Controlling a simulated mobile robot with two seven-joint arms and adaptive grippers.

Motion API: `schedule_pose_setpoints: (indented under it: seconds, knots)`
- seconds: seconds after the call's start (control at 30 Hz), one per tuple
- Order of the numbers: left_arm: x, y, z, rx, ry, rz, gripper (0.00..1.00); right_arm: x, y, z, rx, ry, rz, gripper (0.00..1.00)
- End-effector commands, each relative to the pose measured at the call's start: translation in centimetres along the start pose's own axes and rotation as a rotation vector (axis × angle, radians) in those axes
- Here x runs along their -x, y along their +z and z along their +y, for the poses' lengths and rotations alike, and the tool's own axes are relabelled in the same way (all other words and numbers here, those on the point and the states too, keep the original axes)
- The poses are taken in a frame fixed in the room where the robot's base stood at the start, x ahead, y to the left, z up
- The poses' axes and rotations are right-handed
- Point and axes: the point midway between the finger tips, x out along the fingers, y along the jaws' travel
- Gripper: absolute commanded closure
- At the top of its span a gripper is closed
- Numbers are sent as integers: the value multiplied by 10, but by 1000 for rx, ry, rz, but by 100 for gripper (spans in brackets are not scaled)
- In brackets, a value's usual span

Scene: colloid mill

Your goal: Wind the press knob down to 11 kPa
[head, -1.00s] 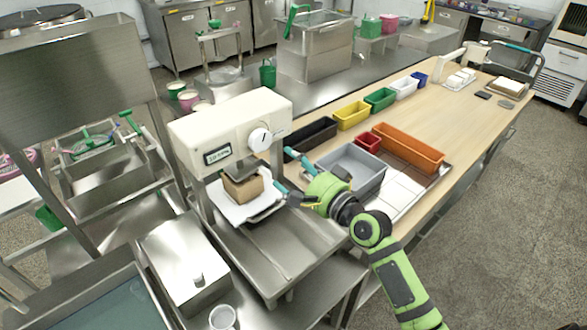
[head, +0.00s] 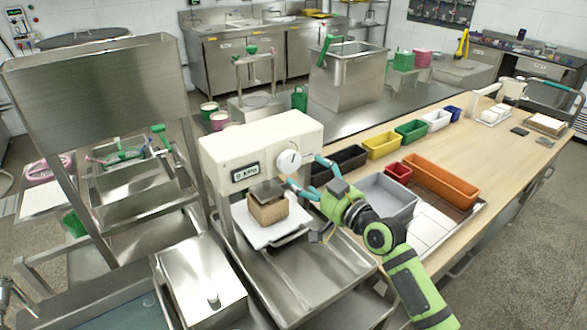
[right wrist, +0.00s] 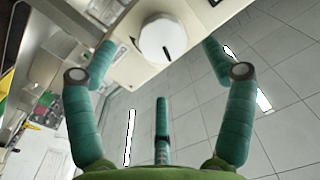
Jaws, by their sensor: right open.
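The press (head: 262,150) is a cream machine with a small display (head: 245,172), whose reading is too small to be sure of. Its round white knob (head: 288,160) is on the front face, with a dark pointer mark. My right gripper (head: 305,172) is open just in front of and slightly right of the knob. In the right wrist view the knob (right wrist: 160,42) lies between the spread teal fingertips, with gaps on both sides. A tan block (head: 268,209) sits on a white sheet under the grey press plate (head: 267,190). My left gripper is out of view.
A grey bin (head: 385,200) and several coloured bins, such as the orange one (head: 440,181), stand right of the press, close to my right arm. A steel box (head: 205,282) is at the front left. The wooden table (head: 480,150) is mostly clear farther back.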

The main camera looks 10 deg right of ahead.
Motion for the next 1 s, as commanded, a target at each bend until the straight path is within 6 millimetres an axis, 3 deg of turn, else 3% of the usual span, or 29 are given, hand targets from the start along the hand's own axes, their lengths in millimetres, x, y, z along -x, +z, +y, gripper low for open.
schedule_pose_setpoints:
  seconds: [0.4,0.8,0.83,0.97,1.0]
  knots:
    - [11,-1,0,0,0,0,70,-55,-2,-1,-5,-1,1,17]
    - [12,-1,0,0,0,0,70,-64,0,-1,-5,-1,1,17]
    - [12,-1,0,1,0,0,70,-64,0,-1,-5,-1,1,21]
    - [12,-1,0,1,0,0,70,-63,0,-1,-5,-1,0,72]
    - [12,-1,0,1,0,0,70,-63,0,-1,-5,-1,0,72]
